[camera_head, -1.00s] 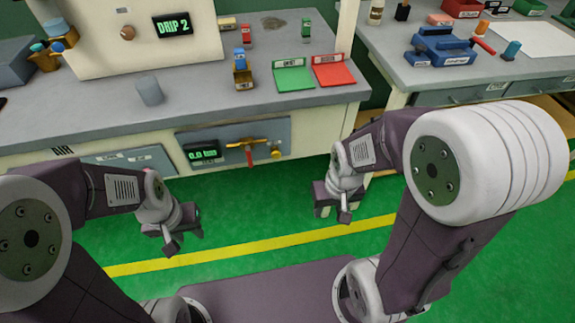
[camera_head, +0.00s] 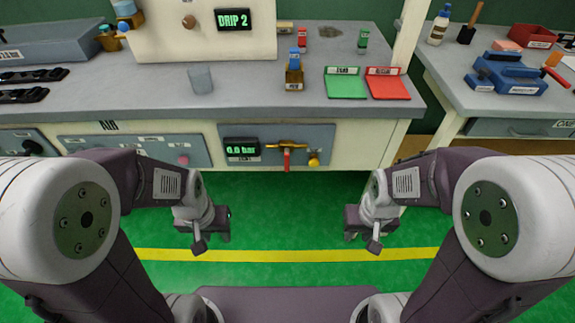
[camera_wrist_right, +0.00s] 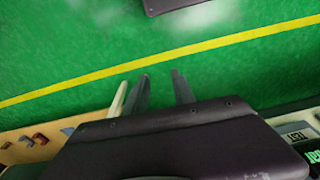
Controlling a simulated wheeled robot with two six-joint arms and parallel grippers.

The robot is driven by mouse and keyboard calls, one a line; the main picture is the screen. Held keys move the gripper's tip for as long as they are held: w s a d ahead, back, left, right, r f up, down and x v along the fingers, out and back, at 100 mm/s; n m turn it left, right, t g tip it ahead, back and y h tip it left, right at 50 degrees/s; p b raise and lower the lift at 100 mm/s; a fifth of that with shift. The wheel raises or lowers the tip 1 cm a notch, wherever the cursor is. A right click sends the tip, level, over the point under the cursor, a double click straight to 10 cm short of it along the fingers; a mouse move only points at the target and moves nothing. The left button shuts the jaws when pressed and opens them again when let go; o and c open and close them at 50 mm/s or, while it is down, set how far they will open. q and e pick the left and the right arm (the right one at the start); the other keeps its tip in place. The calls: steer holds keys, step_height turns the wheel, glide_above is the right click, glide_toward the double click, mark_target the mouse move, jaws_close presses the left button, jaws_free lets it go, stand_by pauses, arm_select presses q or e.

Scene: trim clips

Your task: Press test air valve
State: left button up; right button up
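The test air panel (camera_head: 320,135) is on the bench's front face. It has a green display (camera_head: 241,147) reading 0.0 bar, a brass valve (camera_head: 287,146) with a red lever (camera_head: 287,160) hanging down, and a yellow knob (camera_head: 314,160) at its right. A TEST label (camera_wrist_right: 297,137) shows at the lower right of the right wrist view. My left gripper (camera_head: 208,236) hangs empty over the floor, below and left of the panel; its finger gap is unclear. My right gripper (camera_head: 365,236) hangs below and right of the panel. Its fingers (camera_wrist_right: 160,88) are apart with nothing between them.
A left panel (camera_head: 135,150) marked AIR carries a pink knob (camera_head: 183,160). On the bench (camera_head: 150,100) are a grey cup (camera_head: 201,80), a green tray (camera_head: 345,88) and a red tray (camera_head: 388,88). A side table (camera_head: 460,90) stands right. The green floor (camera_head: 285,210) before the panel is clear.

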steer(key=shift+s+m, duration=0.25)
steer(key=shift+m, duration=0.15)
jaws_close()
steer(key=s+a+r+m+g+y, duration=0.2)
steer(key=s+a+m+g+y, duration=0.35)
steer(key=a+m, duration=0.55)
steer(key=w+a+r+m+t+y, duration=0.1)
steer(key=w+a+r+m+y, duration=0.5)
steer(key=m, duration=0.7)
steer(key=w+d+m+t+y, duration=0.5)
steer(key=w+m+t, duration=0.2)
steer(key=w+m, duration=0.25)
steer(key=w+d+f+m+t+h, duration=0.1)
steer(key=w+d+f+m+t, duration=0.1)
steer(key=d+f+m+t, duration=0.4)
steer(key=d+f+m, duration=0.1)
steer(key=d+m, duration=0.1)
steer(key=d, duration=0.1)
steer(key=shift+w+f+h, duration=0.25)
steer(key=shift+w+h, duration=0.1)
steer(key=shift+w, duration=0.05)
